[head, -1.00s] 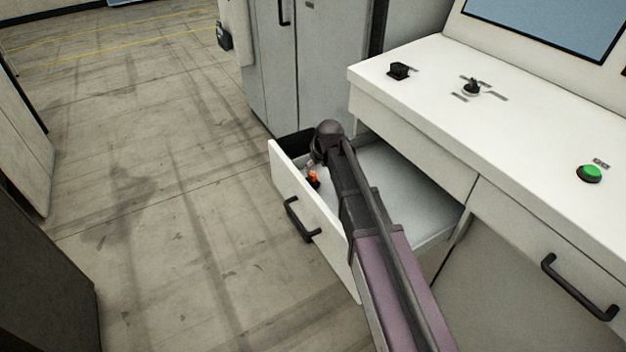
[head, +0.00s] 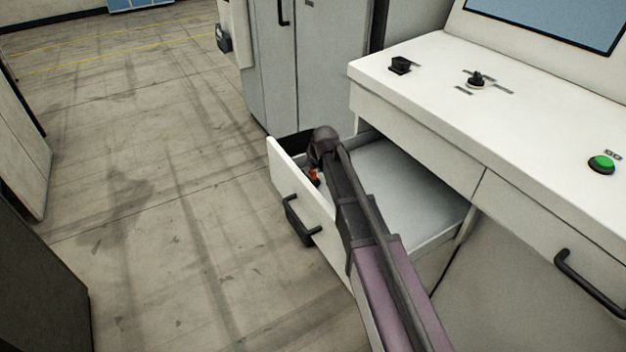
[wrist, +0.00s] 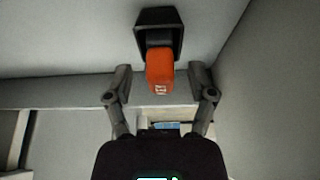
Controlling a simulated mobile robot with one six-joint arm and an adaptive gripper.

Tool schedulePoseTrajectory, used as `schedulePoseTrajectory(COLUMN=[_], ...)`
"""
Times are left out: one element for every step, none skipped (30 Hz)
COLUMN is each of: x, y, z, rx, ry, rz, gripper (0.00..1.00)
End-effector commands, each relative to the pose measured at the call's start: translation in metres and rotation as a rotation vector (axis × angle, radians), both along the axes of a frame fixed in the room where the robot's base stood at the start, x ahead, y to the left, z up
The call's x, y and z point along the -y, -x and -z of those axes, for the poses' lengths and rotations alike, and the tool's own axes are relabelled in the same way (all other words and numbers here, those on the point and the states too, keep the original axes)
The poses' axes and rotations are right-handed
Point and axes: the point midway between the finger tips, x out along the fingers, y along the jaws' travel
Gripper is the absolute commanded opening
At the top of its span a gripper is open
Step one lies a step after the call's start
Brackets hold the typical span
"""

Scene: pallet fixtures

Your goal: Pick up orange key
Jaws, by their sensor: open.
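The orange key (wrist: 160,72) shows in the wrist view with its top toward a black holder (wrist: 158,19). In the head view a small part of the orange key (head: 314,175) shows inside the open drawer, close to its front panel. My gripper (wrist: 160,82) is open, with one finger on each side of the key's lower end and a gap on both sides. In the head view my own arm hides most of the gripper and part of the key.
The white drawer (head: 400,180) is pulled out, its front panel and black handle (head: 301,216) facing the floor. The console top (head: 430,82) above carries a black switch (head: 400,65), a rotary knob (head: 477,79) and a green button (head: 601,164). Grey cabinets stand behind; the floor at left is clear.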

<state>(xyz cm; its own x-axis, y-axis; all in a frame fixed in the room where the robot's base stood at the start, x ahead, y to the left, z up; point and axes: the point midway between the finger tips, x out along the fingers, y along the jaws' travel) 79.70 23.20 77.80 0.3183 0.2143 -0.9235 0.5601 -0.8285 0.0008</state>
Motion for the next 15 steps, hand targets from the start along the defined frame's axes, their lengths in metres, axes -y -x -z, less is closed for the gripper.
schedulePoseTrajectory(x=[-0.0001,-0.0001,-0.0001,-0.0001,-0.0002,-0.0002,-0.0002,-0.0002,-0.0001,-0.0001,-0.0001,-0.0001,-0.0001,-0.0001,-0.0001], y=[0.0000,0.0000,0.0000,0.0000,0.0001,0.0001,0.0001,0.0001,0.0002,0.0002,0.0002,0.0002,0.0002,0.0002,0.0002], z=[-0.0004,-0.0004,-0.0004,-0.0004,-0.0004,-0.0004,-0.0004,-0.0004,-0.0004,-0.0004,-0.0004,-0.0004,-0.0004,-0.0004,-0.0004], rx=[0.000,0.000,0.000,0.000,0.000,0.000,0.000,0.000,0.000,0.000,0.000,0.000,0.000,0.000,0.000], ry=[0.000,0.000,0.000,0.000,0.000,0.000,0.000,0.000,0.000,0.000,0.000,0.000,0.000,0.000,0.000], rz=[0.000,0.000,0.000,0.000,0.000,0.000,0.000,0.000,0.000,0.000,0.000,0.000,0.000,0.000,0.000], gripper=[0.71,0.71,0.71,0.71,0.71,0.71,0.71,0.71,0.71,0.71,0.71,0.71,0.71,0.71,0.60])
